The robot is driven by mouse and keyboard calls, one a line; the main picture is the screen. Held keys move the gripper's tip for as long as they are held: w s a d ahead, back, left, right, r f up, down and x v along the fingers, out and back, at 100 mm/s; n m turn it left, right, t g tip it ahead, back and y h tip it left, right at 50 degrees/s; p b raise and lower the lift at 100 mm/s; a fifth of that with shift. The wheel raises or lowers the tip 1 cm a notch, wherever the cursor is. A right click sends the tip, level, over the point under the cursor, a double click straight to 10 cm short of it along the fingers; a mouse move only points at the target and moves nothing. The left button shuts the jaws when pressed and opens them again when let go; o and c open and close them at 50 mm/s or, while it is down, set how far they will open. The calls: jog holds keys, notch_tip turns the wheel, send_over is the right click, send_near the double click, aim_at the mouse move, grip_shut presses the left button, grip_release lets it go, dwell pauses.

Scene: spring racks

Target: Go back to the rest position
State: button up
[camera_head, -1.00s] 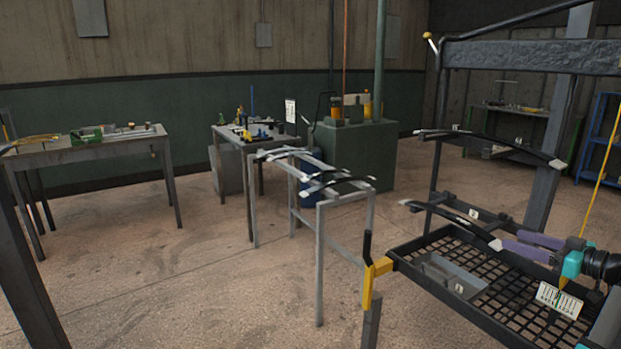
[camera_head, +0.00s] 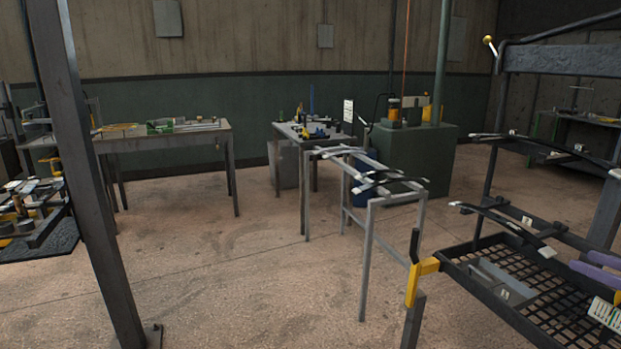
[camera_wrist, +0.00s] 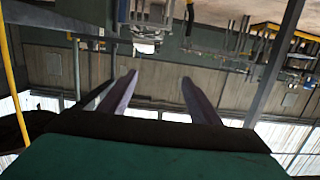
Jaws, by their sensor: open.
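My gripper (camera_head: 582,261) shows at the right edge of the head view as purple fingers, with the rest cut off by the frame. It is over the black mesh tray of the dark rack. In the wrist view my gripper (camera_wrist: 158,80) has its two purple fingers apart with nothing between them. The wrist view is upside down and shows the wall and distant benches beyond the fingertips. Long dark leaf springs with pale ends lie on the rack, an upper spring (camera_head: 560,148) and a lower spring (camera_head: 497,222).
The black mesh tray (camera_head: 480,284) and yellow bracket (camera_head: 421,279) are close at the lower right. A grey stand (camera_head: 368,262) holding more springs is behind them. A dark post (camera_head: 90,170) stands at left, beside a cluttered bench (camera_head: 66,240). The middle floor is clear.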

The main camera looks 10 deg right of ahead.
jog(key=w+a+f+n+g+y+p, duration=0.1)
jog(key=w+a+f+g+y+p, duration=0.15)
jog(key=w+a+f, duration=0.6)
jog(key=w+a+f+n+g+y+p, duration=0.1)
jog(key=w+a+f+y, duration=0.3)
jog(key=w+a, duration=0.7)
jog(key=s+a+f+n+g+p, duration=0.1)
jog(key=a+f+g, duration=0.2)
jog(key=a+f, duration=0.9)
jog(key=s+a+f+g+p, duration=0.1)
jog(key=a+f+g, duration=0.45)
jog(key=a, duration=0.95)
jog(key=s+a+f+g+h+p, duration=0.3)
jog(key=s+a+f+g, duration=0.4)
jog(key=s+a+f, duration=1.3)
jog(key=s+d+f+g+h, duration=0.1)
jog(key=s+f+h, duration=0.15)
jog(key=s, duration=0.35)
jog(key=s+d+f+g+h, duration=0.1)
jog(key=s+f, duration=0.3)
jog(key=s, duration=0.3)
jog(key=s+d+f+m+h, duration=0.1)
jog(key=s+d+m+h, duration=0.2)
jog(key=d+m, duration=0.3)
jog(key=shift+s+d+f+h+p, duration=0.35)
jog(key=shift+d+h, duration=0.25)
jog(key=shift+d, duration=0.5)
